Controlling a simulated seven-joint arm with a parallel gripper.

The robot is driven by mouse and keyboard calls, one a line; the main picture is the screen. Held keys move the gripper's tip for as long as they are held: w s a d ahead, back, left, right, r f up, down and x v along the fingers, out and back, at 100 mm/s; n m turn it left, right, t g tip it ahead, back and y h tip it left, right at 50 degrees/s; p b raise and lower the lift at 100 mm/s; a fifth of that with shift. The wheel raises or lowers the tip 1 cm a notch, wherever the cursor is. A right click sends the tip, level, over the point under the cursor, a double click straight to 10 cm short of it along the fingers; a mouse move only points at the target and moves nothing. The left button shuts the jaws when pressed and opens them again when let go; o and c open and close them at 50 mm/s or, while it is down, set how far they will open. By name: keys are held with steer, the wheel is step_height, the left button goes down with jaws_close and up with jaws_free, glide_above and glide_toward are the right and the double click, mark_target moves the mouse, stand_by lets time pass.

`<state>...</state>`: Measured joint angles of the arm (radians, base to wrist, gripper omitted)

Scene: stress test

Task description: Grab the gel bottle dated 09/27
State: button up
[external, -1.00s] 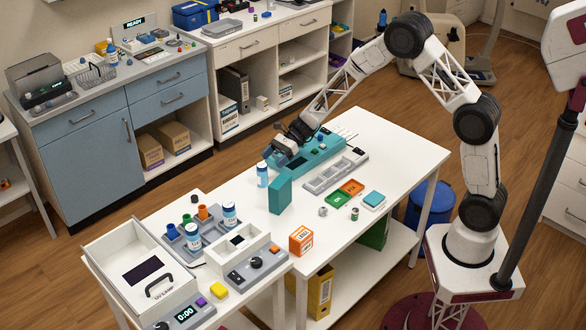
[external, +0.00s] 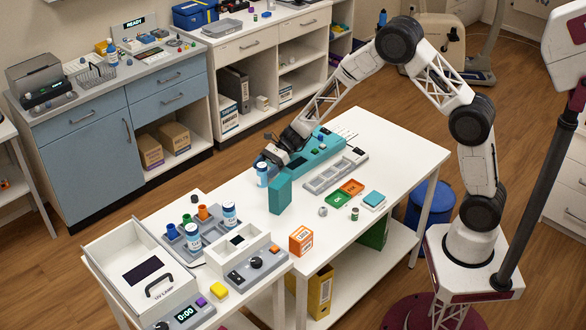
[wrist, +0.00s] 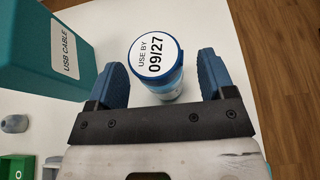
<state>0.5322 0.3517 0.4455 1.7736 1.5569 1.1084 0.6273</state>
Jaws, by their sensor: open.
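The gel bottle (wrist: 158,62) has a blue-rimmed lid with a white label reading "USE BY 09/27" in the wrist view. It stands upright on the white table; in the external view the bottle (external: 262,175) is partly behind my gripper. My gripper (wrist: 165,72) is open, with one blue finger on each side of the bottle. Gaps show between the fingers and the bottle, wider on the right. In the external view my gripper (external: 268,158) is low at the table's far edge.
A teal box labelled "USB CABLE" (wrist: 45,45) stands close to the left of the bottle in the wrist view. The table's edge is close.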

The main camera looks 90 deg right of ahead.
mark_target(260, 167)
steer(key=shift+w+a+f, duration=0.25)
steer(key=shift+w+a, duration=0.2)
stand_by(0.3)
steer(key=c, duration=1.1)
steer(key=shift+o, duration=0.2)
steer(key=shift+r, duration=0.15)
steer(key=shift+r, duration=1.45)
steer(key=shift+s+a+r, duration=0.1)
steer(key=shift+s+r, duration=0.1)
steer(key=shift+s, duration=0.1)
steer(key=s+a, duration=0.2)
steer(key=s, duration=0.5)
steer(key=s+a+r, duration=0.1)
steer(key=s+a, duration=0.1)
steer(key=s, duration=0.5)
steer(key=shift+s+a+r, duration=0.2)
steer(key=shift+s+a, duration=0.1)
steer(key=shift+a, duration=0.1)
